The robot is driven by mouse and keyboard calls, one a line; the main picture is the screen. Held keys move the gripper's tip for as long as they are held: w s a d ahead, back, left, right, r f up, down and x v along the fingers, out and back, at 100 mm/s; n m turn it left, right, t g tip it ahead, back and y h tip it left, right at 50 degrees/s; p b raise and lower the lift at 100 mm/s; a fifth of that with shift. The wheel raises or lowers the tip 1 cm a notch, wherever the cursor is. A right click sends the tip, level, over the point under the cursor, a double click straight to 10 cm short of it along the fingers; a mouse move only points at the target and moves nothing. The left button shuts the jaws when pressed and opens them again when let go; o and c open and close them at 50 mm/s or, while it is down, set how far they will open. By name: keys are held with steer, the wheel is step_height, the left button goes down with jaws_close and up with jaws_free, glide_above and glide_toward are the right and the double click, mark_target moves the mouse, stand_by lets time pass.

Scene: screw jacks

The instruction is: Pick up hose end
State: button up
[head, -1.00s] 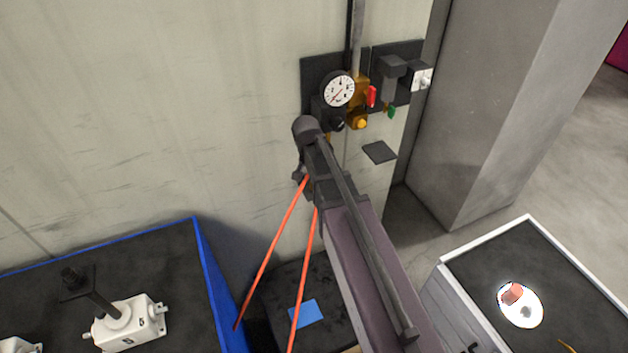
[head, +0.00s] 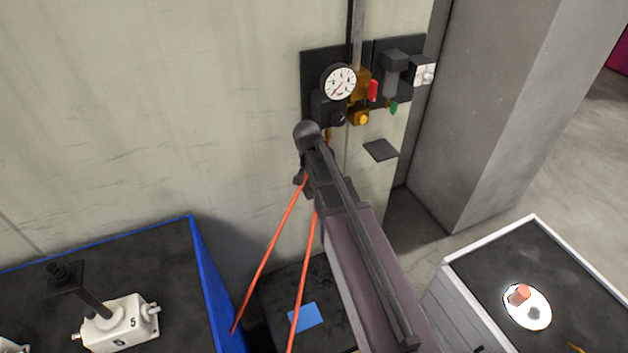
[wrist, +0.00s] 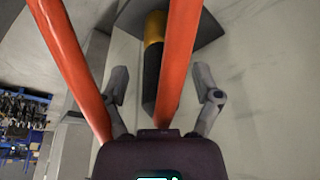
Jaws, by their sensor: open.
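In the wrist view, my gripper (wrist: 163,84) is open, its two grey fingers spread apart. A black cylindrical piece with a yellow-orange collar (wrist: 153,52), probably the hose end, shows between the fingers, partly covered by a red-orange line. I cannot tell whether the fingers touch it. Two red-orange hose-like lines (wrist: 66,58) cross close to the camera. In the head view these red-orange lines (head: 268,257) run down from the end of my arm. My fingertips and the black piece are not clear there. A small orange bit (head: 328,134) shows below the gauge, just beyond my arm.
The wall holds a dial gauge (head: 338,82), a red part (head: 373,91) and a small dark plate (head: 381,149). A blue-edged table (head: 206,275) with white screw jacks (head: 118,323) stands left. A white-rimmed cart (head: 487,241) stands right, beside a concrete pillar (head: 485,120).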

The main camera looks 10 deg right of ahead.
steer(key=shift+w+d+f+b, duration=0.15)
steer(key=shift+f+b, duration=0.2)
steer(key=shift+f, duration=0.25)
jaws_close()
stand_by(0.3)
